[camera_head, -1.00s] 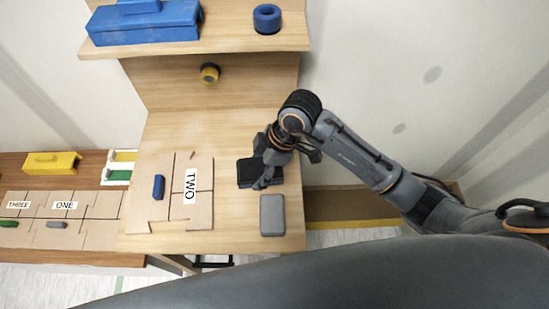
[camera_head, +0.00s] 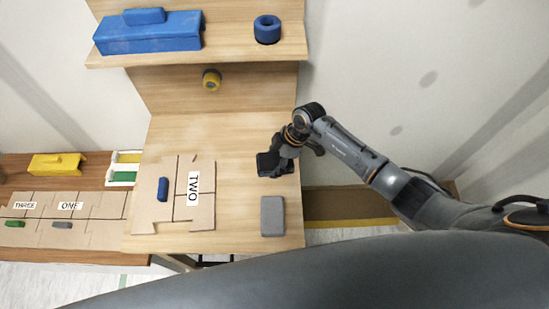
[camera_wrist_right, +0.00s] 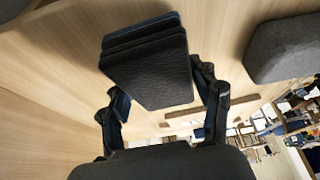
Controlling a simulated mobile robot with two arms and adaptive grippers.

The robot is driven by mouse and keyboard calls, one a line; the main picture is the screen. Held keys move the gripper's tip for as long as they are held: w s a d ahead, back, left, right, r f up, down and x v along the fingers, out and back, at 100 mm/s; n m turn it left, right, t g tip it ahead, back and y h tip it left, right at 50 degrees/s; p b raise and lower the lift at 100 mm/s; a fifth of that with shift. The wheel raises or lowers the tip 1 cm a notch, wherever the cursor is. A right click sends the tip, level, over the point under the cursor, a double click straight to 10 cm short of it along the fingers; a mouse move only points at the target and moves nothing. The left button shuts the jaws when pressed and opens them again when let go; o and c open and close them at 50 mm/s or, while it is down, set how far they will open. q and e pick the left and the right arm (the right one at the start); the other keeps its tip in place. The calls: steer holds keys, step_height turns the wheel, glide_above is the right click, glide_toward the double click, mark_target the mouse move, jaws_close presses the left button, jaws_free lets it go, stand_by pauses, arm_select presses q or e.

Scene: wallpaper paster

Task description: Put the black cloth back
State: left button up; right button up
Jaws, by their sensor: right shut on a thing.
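The black cloth (camera_head: 268,164), a thick folded dark block, is at the right side of the wooden table. In the right wrist view the cloth (camera_wrist_right: 150,65) shows as stacked layers between the fingers. My right gripper (camera_head: 277,158) is shut on it, and the fingers partly hide it in the head view. It looks slightly raised off the table, but the height is hard to tell. My left gripper is not in view.
A grey block (camera_head: 272,216) lies just in front of the cloth. A cardboard sheet marked TWO (camera_head: 204,181) with a blue piece (camera_head: 163,189) is to the left. A shelf (camera_head: 235,48) behind holds a blue box (camera_head: 148,34) and a blue roll (camera_head: 267,29).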

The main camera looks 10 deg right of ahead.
steer(key=shift+f, duration=0.1)
steer(key=shift+f, duration=0.3)
steer(key=o, duration=1.2)
steer(key=shift+b, duration=0.55)
steer(key=b+v, duration=0.2)
steer(key=v, duration=1.2)
steer(key=shift+w+d, duration=0.1)
steer(key=shift+w, duration=0.05)
